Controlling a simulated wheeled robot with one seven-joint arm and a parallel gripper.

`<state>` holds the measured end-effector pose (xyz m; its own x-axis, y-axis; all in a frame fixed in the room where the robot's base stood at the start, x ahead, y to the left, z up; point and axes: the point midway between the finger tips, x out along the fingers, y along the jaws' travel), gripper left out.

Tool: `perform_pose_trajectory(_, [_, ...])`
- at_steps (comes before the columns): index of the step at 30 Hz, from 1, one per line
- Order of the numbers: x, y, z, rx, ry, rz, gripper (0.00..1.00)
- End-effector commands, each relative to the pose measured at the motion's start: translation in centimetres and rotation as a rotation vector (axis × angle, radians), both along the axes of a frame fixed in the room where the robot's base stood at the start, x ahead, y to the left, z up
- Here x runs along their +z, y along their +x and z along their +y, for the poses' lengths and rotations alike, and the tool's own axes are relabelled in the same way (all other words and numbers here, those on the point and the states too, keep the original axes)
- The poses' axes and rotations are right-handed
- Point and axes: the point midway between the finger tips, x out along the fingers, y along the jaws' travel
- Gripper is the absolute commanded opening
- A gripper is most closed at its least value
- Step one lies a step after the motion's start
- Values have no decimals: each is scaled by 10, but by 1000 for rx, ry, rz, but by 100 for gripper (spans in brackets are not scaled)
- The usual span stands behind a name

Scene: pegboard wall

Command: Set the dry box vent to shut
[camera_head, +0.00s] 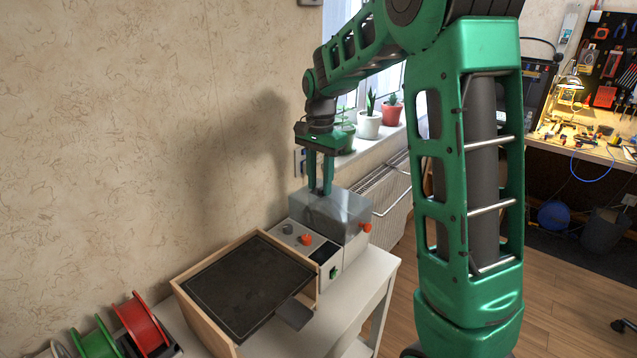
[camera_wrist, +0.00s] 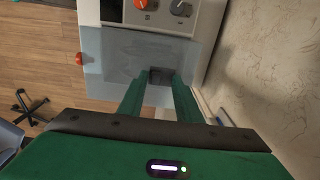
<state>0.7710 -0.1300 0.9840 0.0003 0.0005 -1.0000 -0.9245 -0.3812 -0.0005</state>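The dry box (camera_head: 335,215) looks like a grey, translucent box at the back of the bench, behind a panel of knobs. Its clear top (camera_wrist: 120,60) fills the middle of the wrist view. My gripper (camera_head: 320,190) points straight down with its fingertips at the box's top. In the wrist view its two green fingers (camera_wrist: 160,74) stand apart, with a small dark square piece (camera_wrist: 160,77) between the tips. I cannot tell whether they press on that piece or only flank it. No vent marking is readable.
An orange knob (camera_head: 366,227) is on the box's right side. A wooden tray with a black plate (camera_head: 245,285) and spools (camera_head: 140,322) stand nearer. The wall is close by.

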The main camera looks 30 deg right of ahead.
Motion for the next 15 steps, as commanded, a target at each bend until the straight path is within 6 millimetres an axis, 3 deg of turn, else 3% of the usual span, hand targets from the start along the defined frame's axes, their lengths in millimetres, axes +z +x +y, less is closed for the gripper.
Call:
perform_pose_trajectory(5, [11, 1, -1, -1, 0, -2, 31])
perform_pose_trajectory(15, [72, 2, 0, 0, 0, -3, 31])
